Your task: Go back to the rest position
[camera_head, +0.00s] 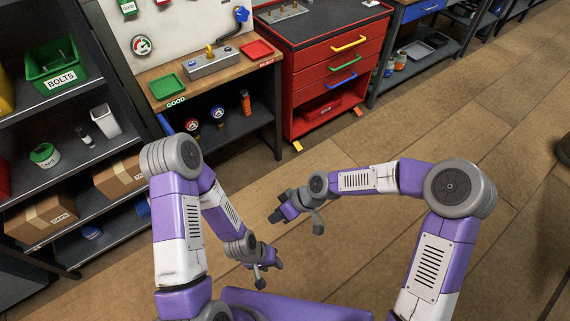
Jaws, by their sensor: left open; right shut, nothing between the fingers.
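My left gripper (268,272) is the lower one, in front of my body over the bare floor, open and empty. My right gripper (280,214) is a little above it in the picture, shut with nothing in it. Both arms are bent inward at the elbows. The two grippers are close together but apart, and both are well clear of the workbench (206,89). Their fingers are small in this view.
The workbench at the back holds a green tray (167,86), a red tray (257,50) and a grey block (211,65). A red drawer cabinet (335,70) stands beside it. A dark shelf with a green bolts bin (56,69) is left. The wooden floor (400,130) is clear.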

